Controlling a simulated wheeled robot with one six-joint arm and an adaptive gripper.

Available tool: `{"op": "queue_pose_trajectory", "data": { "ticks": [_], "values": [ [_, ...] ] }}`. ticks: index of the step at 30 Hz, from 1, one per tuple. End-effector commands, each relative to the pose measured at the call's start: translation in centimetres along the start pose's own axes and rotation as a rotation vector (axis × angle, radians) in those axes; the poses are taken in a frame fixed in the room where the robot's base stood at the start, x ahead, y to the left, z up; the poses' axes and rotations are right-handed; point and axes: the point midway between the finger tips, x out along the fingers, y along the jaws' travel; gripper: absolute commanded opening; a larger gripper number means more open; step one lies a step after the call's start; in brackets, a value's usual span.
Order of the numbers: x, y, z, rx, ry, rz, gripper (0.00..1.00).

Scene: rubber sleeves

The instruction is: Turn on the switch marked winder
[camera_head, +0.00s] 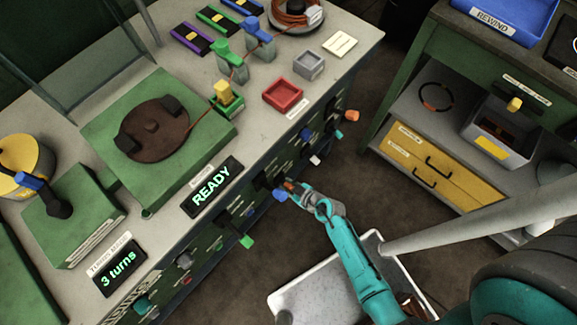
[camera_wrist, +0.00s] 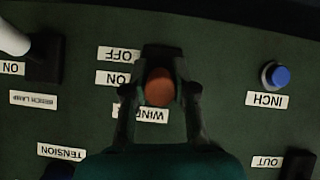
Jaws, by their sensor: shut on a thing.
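The winder switch is a lever with an orange-brown knob (camera_wrist: 159,88) on the dark green front panel. The wrist view shows its upside-down labels, OFF, ON and a partly covered WIND... label (camera_wrist: 140,112). In that view the knob appears nearest the ON label (camera_wrist: 113,79), but I cannot tell the lever's exact position. My gripper (camera_wrist: 160,94) has one finger on each side of the knob and is shut on it. In the head view my gripper (camera_head: 303,195) reaches the bench's front panel, with the orange knob (camera_head: 290,185) just at its tip.
A blue INCH button (camera_wrist: 276,75) lies right of the switch, and a pale lever (camera_wrist: 14,40) lies left. The bench top holds a READY display (camera_head: 212,187) and a "3 turns" display (camera_head: 118,268). A white bin (camera_head: 300,290) stands on the floor near my arm.

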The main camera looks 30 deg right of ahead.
Motion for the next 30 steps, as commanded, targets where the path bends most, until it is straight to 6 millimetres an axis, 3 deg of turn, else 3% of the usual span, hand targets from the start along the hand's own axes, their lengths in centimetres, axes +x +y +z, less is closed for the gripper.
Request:
{"op": "queue_pose_trajectory", "data": {
  "ticks": [26, 27, 30],
  "values": [
    [-0.05, 0.08, -0.44, -0.004, -0.058, -0.01, 0.0],
    [-0.05, 0.09, -0.44, -0.004, -0.058, -0.01, 0.29],
    [-0.05, 0.08, -0.43, -0.004, -0.058, -0.01, 0.52]
  ]
}}
